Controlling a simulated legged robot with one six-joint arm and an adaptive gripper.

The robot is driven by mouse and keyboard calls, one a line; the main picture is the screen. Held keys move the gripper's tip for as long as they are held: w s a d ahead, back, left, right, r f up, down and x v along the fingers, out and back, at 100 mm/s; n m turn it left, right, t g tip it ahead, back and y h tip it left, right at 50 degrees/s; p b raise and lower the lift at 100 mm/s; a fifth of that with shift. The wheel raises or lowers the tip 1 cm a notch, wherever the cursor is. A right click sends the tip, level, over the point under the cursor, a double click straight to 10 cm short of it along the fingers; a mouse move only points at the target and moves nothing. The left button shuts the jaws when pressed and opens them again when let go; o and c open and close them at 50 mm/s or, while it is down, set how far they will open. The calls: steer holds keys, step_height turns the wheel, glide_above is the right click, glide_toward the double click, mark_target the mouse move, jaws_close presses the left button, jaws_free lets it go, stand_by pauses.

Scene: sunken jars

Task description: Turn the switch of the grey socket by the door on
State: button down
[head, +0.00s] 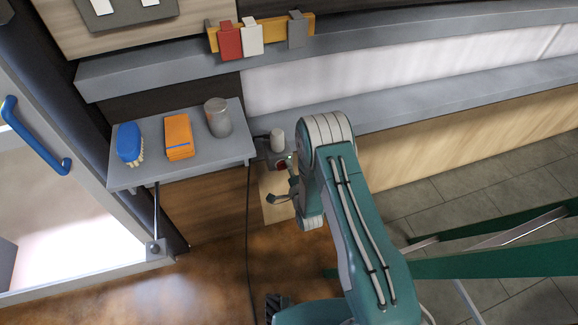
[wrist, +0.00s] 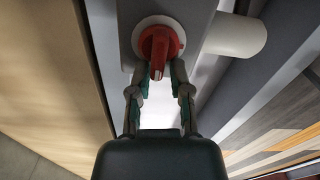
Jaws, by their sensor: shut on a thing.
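The grey socket (wrist: 196,18) fills the top middle of the wrist view. It carries a round red rotary switch (wrist: 158,44) on a pale ring. The switch's ridge points down the picture, towards my gripper. My gripper (wrist: 160,72) has its two fingertips on either side of that ridge and is shut on it. In the head view the socket (head: 273,157) is partly hidden by my arm. A bit of the red switch (head: 282,165) and a small green light (head: 290,156) show there. My gripper (head: 287,185) is mostly behind my wrist.
A white cylindrical plug (wrist: 236,36) sticks out beside the switch. A grey shelf (head: 190,116) left of the socket holds a blue brush (head: 129,143), an orange box (head: 179,136) and a grey jar (head: 217,117). A door with a blue handle (head: 36,138) stands at far left. A dark cable (head: 247,230) hangs down.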

steer(key=shift+s+a+f+m, duration=0.15)
steer(key=shift+f+m, duration=0.1)
steer(key=shift+m, duration=0.25)
steer(key=shift+s+d+f+m, duration=0.1)
steer(key=shift+f+m, duration=0.15)
steer(key=shift+m, duration=0.25)
steer(key=shift+a, duration=0.1)
steer(key=c, duration=0.7)
jaws_free()
steer(key=shift+w+a, duration=0.1)
steer(key=shift+r, duration=0.15)
steer(key=v, duration=1.2)
